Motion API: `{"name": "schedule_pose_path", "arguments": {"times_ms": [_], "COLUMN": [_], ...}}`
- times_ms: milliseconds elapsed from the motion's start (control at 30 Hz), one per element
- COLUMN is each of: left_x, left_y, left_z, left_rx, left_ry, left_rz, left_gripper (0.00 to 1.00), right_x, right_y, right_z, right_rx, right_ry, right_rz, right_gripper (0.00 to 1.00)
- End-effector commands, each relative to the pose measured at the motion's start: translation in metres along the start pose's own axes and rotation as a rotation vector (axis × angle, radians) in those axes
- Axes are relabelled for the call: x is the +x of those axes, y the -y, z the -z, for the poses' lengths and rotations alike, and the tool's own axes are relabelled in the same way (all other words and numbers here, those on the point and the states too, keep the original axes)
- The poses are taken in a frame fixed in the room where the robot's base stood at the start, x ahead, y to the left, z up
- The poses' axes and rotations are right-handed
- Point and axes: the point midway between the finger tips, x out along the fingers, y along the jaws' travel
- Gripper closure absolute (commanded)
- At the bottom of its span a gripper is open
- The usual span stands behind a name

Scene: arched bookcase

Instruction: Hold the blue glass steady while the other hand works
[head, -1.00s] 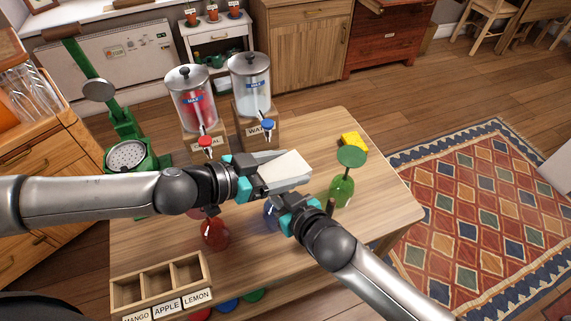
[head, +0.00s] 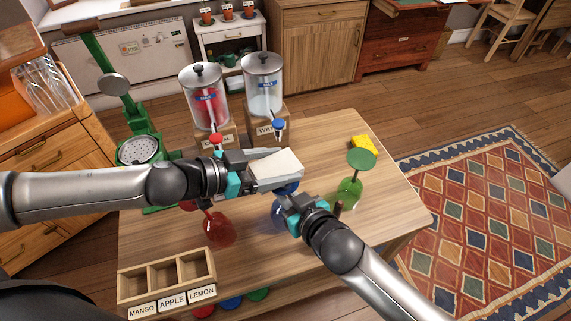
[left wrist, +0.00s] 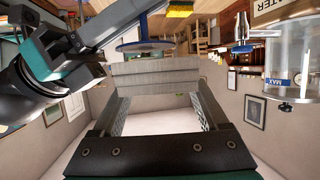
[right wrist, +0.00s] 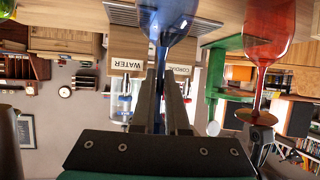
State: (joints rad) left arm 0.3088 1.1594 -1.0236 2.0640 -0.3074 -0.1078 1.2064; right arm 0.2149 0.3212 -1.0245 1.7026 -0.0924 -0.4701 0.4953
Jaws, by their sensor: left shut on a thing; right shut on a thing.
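The blue glass (head: 279,214) stands upside down on the table, with its blue foot up. My right gripper (head: 287,202) is shut on its stem; the stem also shows between the fingers in the right wrist view (right wrist: 160,62). My left gripper (head: 277,172) is shut on a pale flat block (head: 281,165) and holds it just above and behind the blue foot. The block also spans the fingers in the left wrist view (left wrist: 155,76), with the blue foot (left wrist: 146,46) close beyond it. I cannot tell whether block and foot touch.
A red glass (head: 219,229) stands left of the blue one, and a green upside-down glass (head: 347,191) right. A red dispenser (head: 205,100) and a water dispenser (head: 263,85) stand behind. A yellow block (head: 363,145) lies at the right edge; a labelled wooden box (head: 166,275) sits at front left.

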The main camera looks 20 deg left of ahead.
Motion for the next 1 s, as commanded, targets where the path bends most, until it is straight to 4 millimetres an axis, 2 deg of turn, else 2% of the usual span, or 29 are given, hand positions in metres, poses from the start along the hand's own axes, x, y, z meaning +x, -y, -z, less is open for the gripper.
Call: {"name": "schedule_pose_path", "arguments": {"times_ms": [33, 133, 533, 1000], "left_x": [-0.001, 0.001, 0.022, 0.022], "left_y": [0.000, -0.002, -0.022, -0.024], "left_z": [-0.011, -0.010, 0.003, 0.013], "left_rx": [-0.009, -0.008, -0.007, -0.003], "left_ry": [0.021, 0.021, 0.017, 0.008], "left_rz": [0.003, 0.002, 0.004, 0.002], "left_gripper": [0.77, 0.77, 0.77, 0.77], "right_x": [0.001, 0.001, 0.001, 0.000], "right_y": [0.000, 0.000, 0.000, 0.000], "right_z": [0.000, 0.000, 0.000, 0.000], "right_rx": [0.000, 0.000, 0.000, 0.000], "right_ry": [-0.002, -0.002, -0.002, -0.001], "right_rz": [0.000, 0.000, 0.000, 0.000], "right_gripper": [1.00, 1.00, 1.00, 1.00]}}
